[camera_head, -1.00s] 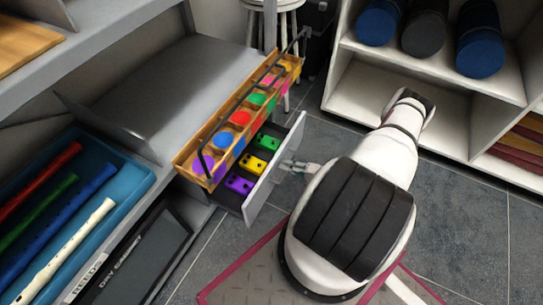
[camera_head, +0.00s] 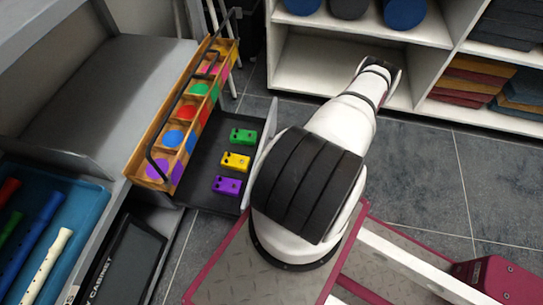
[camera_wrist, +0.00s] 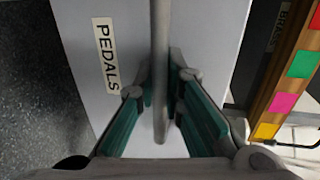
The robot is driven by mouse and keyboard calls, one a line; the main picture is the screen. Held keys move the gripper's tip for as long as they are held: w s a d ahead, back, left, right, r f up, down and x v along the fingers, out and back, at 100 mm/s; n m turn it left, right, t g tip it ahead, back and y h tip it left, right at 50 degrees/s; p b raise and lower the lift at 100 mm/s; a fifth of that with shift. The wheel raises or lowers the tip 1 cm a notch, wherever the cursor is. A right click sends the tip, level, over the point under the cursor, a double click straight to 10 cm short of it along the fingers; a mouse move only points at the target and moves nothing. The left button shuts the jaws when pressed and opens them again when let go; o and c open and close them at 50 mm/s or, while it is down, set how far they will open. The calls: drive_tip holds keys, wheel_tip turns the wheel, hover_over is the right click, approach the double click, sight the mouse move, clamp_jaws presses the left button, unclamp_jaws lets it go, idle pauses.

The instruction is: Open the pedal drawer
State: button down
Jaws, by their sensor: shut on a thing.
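The pedal drawer (camera_head: 207,143) is pulled out from under the shelf unit in the head view. Green (camera_head: 243,136), yellow (camera_head: 236,162) and purple (camera_head: 227,186) pedals lie in it. Its pale front (camera_wrist: 205,25) fills the middle of the wrist view, with the label "PEDALS" (camera_wrist: 106,57). A grey bar handle (camera_wrist: 159,60) runs down between the fingers. My gripper (camera_wrist: 160,115) is shut on this handle. In the head view my arm hides the gripper.
A wooden rack with coloured discs (camera_head: 190,110) stands above the drawer's left side. A blue tray (camera_head: 85,215) with recorders is at the left. White cubbies (camera_head: 320,66) stand at the back. Grey floor (camera_head: 440,190) is open at the right.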

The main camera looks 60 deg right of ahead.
drive_tip(key=c, duration=2)
unclamp_jaws()
drive_tip(key=shift+o, duration=0.2)
drive_tip(key=v, duration=1.2)
